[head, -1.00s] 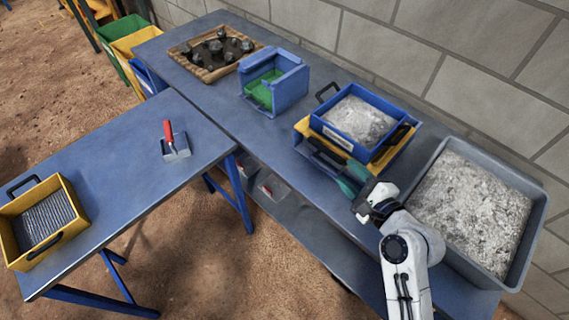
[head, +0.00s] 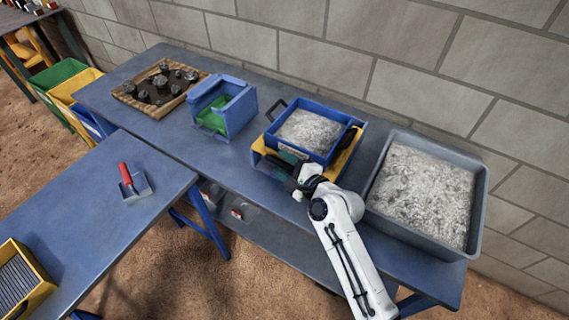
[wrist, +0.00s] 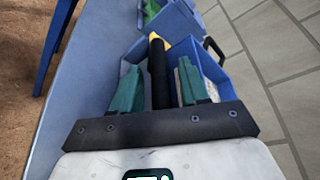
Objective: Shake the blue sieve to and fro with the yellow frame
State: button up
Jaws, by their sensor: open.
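The blue sieve (head: 307,134), filled with pale grey grit, sits upright over the yellow frame (head: 343,163) on the long blue bench. It has black handles at its left and right ends. My gripper (head: 284,163) is at the front side of the frame, low beside the sieve. In the wrist view my gripper (wrist: 160,75) has two teal fingers spread apart. A black bar with a yellow end (wrist: 158,65) lies between them, with gaps visible on both sides. The sieve's blue wall (wrist: 212,72) is just right of the fingers. Finger contact cannot be told.
A large grey tray of grit (head: 373,200) stands close right of my arm. An open blue box with green inside (head: 237,112) and a wooden tray of dark rocks (head: 128,98) stand to the left. A block wall (head: 420,60) runs behind the bench.

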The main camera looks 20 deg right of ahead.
grip_shut()
dwell(0.5)
